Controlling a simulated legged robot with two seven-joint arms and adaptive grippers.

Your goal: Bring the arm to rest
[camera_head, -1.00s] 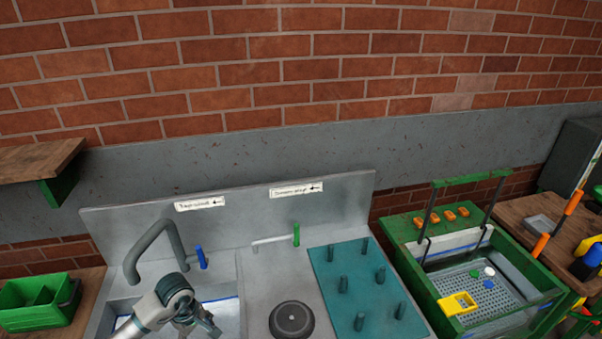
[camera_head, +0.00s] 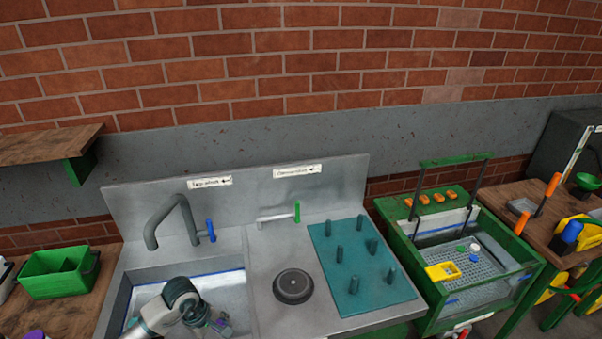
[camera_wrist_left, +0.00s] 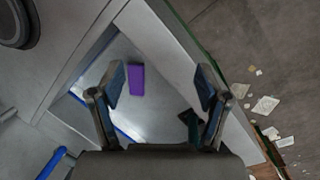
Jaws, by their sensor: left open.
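My left arm comes in from the bottom of the head view. Its gripper (camera_head: 218,326) hangs over the front of the steel sink basin (camera_head: 133,296). In the left wrist view the two fingers stand wide apart and the gripper (camera_wrist_left: 161,80) is open and empty. A purple block (camera_wrist_left: 136,80) lies below on the basin floor, seen between the fingers and apart from them. A dark green piece (camera_wrist_left: 187,117) shows partly behind the right finger. My right gripper is not in view.
A grey tap (camera_head: 172,217) with a blue handle (camera_head: 211,230) stands behind the basin. A round black disc (camera_head: 293,286) and a teal peg board (camera_head: 352,268) lie to the right. A green bin (camera_head: 57,272) stands left, and a green-framed washing tub (camera_head: 462,255) stands right.

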